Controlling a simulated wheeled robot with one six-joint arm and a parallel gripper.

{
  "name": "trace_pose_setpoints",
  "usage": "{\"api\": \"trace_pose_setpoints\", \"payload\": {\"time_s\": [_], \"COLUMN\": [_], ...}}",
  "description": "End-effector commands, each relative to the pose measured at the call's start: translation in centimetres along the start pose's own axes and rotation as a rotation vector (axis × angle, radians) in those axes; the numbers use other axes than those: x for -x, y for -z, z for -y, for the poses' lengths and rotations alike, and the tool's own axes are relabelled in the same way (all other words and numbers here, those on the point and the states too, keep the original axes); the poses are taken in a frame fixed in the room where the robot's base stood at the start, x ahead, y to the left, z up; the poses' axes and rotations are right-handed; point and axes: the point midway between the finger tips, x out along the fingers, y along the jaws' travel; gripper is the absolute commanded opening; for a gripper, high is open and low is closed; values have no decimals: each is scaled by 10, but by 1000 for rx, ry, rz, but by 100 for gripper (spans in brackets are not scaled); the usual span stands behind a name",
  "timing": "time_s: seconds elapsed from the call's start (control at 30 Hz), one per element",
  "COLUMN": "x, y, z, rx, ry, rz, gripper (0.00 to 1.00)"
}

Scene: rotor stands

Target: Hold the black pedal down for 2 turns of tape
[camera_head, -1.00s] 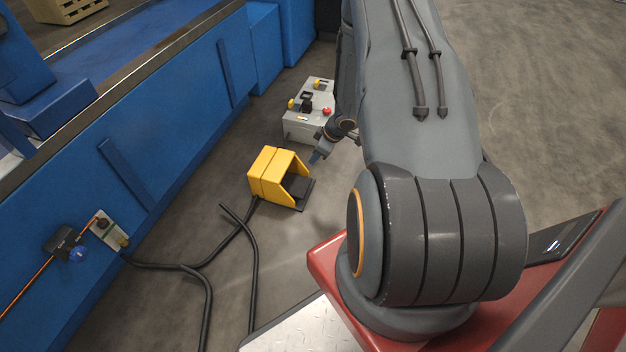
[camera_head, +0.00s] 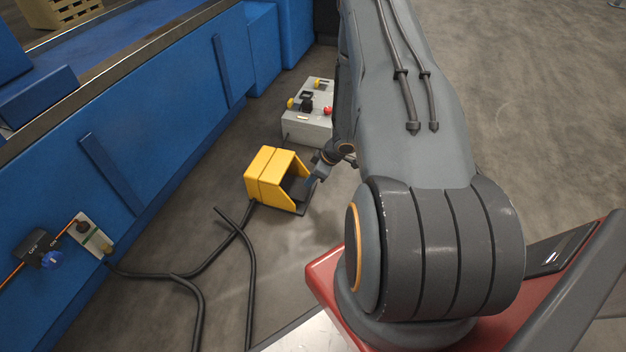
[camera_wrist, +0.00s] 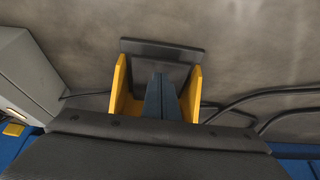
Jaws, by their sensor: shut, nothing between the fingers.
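The black pedal (camera_wrist: 150,50) sits inside a yellow guard housing (camera_head: 268,170) on the floor. The pedal's dark plate also shows in the head view (camera_head: 296,190) at the housing's open right side. My gripper (camera_head: 311,185) is at that open side, its fingertips over the pedal. In the wrist view my blue-grey fingers (camera_wrist: 160,84) are shut together with nothing between them and lie between the two yellow side walls. I cannot tell whether the fingertips touch the pedal. No tape is clearly visible.
A grey control box (camera_head: 308,112) with yellow and red buttons stands behind the pedal. Black cables (camera_head: 190,275) run over the floor at left. A blue machine (camera_head: 150,130) fills the left side, with a switch panel (camera_head: 92,236). Floor at the right is open.

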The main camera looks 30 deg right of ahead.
Motion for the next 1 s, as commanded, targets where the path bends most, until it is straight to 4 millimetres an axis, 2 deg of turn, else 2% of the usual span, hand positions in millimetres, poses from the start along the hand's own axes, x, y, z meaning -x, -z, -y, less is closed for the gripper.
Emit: {"api": "trace_pose_setpoints", "payload": {"time_s": [0.03,0.17,0.67,1.0], "x": [-9,-16,-18,-26], "y": [-1,0,0,-5], "z": [0,0,0,0], "rx": [0,-1,-1,0], "ry": [0,0,0,1], "rz": [0,0,0,0], "gripper": [0,0,0,0]}}
